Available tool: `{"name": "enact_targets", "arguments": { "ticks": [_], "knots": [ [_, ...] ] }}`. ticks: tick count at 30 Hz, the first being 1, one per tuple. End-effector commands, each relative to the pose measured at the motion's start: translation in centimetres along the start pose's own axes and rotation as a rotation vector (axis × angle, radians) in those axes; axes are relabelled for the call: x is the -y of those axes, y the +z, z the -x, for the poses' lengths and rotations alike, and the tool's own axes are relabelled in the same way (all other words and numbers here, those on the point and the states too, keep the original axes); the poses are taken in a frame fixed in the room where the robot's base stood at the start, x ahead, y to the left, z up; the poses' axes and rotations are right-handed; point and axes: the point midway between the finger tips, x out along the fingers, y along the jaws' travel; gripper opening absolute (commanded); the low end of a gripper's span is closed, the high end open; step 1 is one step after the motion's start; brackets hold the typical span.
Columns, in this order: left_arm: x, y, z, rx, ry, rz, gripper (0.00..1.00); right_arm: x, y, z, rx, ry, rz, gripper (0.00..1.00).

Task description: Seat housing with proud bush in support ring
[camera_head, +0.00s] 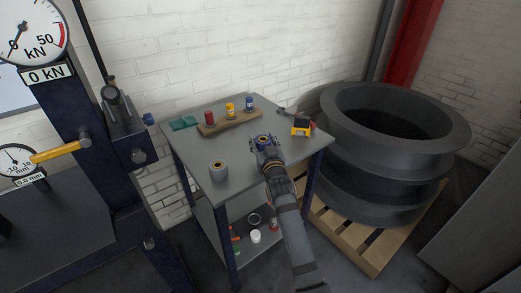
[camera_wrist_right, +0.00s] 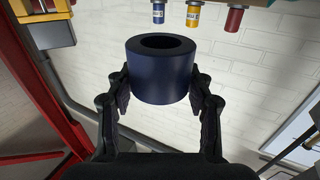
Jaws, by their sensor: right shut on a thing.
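A dark blue cylindrical housing (camera_head: 264,139) is held in my right gripper (camera_head: 266,148) above the front right part of the table. An orange-brown centre shows at its top in the head view. In the right wrist view the housing (camera_wrist_right: 160,75) sits between both fingers, its plain end face and dark bore visible. A grey thick-walled cylinder (camera_head: 219,173) with an orange-brown centre stands upright on the table, left of the gripper and apart from it. I cannot tell which part is the support ring. My left gripper is not in view.
The grey table (camera_head: 185,149) carries a wooden rack (camera_head: 228,123) with red, yellow and blue bottles, a teal item (camera_head: 183,123) and a yellow-black tool (camera_head: 301,126). A press (camera_head: 80,120) stands left. Large dark rings (camera_head: 375,180) on a pallet (camera_head: 350,250) stand right.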

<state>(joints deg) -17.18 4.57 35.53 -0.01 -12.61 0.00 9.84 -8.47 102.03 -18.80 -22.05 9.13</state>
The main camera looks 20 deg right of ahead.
Motion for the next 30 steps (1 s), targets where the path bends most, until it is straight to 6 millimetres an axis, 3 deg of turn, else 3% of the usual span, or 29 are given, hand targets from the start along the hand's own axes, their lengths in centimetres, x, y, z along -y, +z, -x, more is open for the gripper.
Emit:
{"name": "enact_targets", "arguments": {
  "ticks": [2, 11, 23, 24, 28, 30],
  "knots": [
    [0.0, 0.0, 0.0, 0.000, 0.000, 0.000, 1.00, 0.1, -0.2, -0.1, -0.007, 0.000, -0.001, 0.00],
    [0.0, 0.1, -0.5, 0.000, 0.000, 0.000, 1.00, 0.7, 3.5, -0.8, -0.005, -0.001, 0.002, 0.00],
    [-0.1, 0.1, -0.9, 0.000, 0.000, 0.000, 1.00, 0.7, 4.0, -0.8, -0.007, -0.001, 0.000, 0.00],
    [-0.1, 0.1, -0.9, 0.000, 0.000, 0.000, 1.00, 0.7, 4.3, -0.8, -0.001, -0.001, 0.000, 0.54],
    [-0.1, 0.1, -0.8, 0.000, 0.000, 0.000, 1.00, 0.7, 4.2, -0.8, 0.000, -0.001, 0.001, 0.72],
    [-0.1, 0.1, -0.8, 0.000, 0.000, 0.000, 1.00, 0.7, 4.2, -0.8, 0.000, -0.001, 0.001, 0.75]
  ]
}}
